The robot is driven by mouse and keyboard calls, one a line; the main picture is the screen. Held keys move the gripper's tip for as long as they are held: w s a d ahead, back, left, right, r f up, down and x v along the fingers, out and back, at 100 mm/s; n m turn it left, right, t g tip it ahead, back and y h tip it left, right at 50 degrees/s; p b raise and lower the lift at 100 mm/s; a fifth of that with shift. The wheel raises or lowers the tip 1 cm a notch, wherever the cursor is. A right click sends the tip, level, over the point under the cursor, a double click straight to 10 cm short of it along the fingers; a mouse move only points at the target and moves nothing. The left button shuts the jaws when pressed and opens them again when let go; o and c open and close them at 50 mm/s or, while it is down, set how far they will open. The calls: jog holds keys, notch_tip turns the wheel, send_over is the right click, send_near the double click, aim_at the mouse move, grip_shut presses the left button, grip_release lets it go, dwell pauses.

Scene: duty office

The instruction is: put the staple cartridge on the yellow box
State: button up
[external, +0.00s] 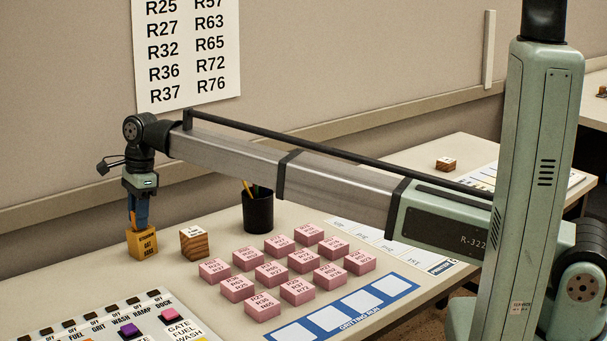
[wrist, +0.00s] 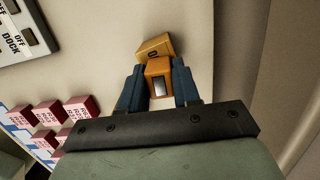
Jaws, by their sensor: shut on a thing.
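My gripper (external: 137,222) points down at the left end of the desk, its blue fingers shut on a small orange piece, apparently the staple cartridge. In the wrist view the cartridge (wrist: 159,68) has a grey metal-looking window and sits between the two fingertips (wrist: 157,85). The yellow box (external: 143,244), with dark lettering, stands on the desk right under my gripper. In the wrist view the yellow box (wrist: 153,46) shows just beyond the cartridge, partly covered by it. I cannot tell whether the cartridge touches the box's top. The fingers mostly hide the cartridge in the external view.
A wooden block (external: 194,243) stands close to the right of the yellow box. Several pink blocks (external: 271,273), a black pen cup (external: 258,208) and a blue-edged strip (external: 352,307) lie farther right. A switch panel (external: 125,318) is in front. The wall is behind.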

jog(key=o, duration=1)
jog(key=shift+o, duration=0.2)
jog(key=shift+r, duration=0.1)
notch_tip(320, 180, up, 12)
jog(key=w+d, duration=0.1)
jog(key=shift+w+d, duration=0.15)
